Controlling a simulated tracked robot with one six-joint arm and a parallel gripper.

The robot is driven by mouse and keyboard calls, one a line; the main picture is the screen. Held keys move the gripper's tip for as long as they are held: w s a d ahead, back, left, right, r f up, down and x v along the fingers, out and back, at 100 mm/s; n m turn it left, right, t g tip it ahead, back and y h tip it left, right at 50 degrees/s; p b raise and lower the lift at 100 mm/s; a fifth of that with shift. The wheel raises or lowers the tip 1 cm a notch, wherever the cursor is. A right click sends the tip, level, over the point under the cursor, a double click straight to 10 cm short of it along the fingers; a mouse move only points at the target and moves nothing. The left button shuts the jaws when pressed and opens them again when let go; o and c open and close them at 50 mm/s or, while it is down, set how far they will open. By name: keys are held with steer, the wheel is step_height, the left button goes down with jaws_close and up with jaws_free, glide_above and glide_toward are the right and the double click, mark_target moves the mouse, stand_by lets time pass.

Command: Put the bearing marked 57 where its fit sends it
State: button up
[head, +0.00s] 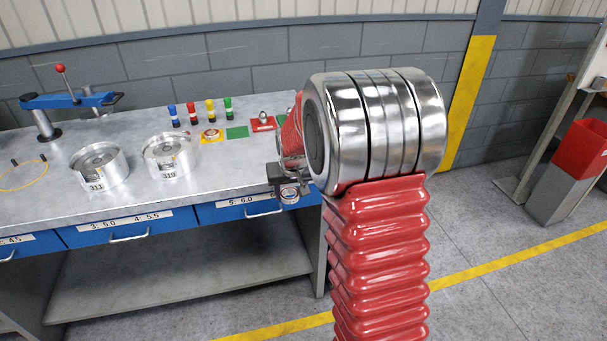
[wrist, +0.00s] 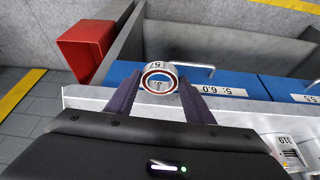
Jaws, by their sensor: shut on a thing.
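My gripper (head: 289,190) is shut on a small ring-shaped bearing (head: 289,197), held in front of the bench's front edge near the right drawer. In the wrist view the bearing (wrist: 158,70) sits between the two dark fingers of my gripper (wrist: 160,84), its red-rimmed face toward the camera. An upside-down number on its outer side looks like 57. Two silver housings, marked 311 (head: 98,166) and 319 (head: 168,155), stand on the bench. All the drawers in view look shut.
Yellow (head: 212,139), green (head: 237,132) and red (head: 262,122) mats lie on the bench, with small parts on the yellow and red ones. Coloured pegs (head: 192,113) stand behind. A blue-armed tool (head: 70,100) is at left. A red-topped bin (head: 580,150) stands on the floor at right.

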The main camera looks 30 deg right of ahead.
steer(key=s+a+f+n, duration=0.1)
steer(key=s+a+f, duration=0.2)
steer(key=a+f, duration=0.4)
steer(key=s+a+f+n+y, duration=0.1)
steer(key=s+a+f+n, duration=0.1)
steer(key=s+a+f, duration=0.2)
steer(key=a+f, duration=0.3)
steer(key=a, duration=0.3)
steer(key=shift+a+f+n, duration=0.15)
steer(key=shift+f+n, duration=0.05)
steer(key=shift+n, duration=0.1)
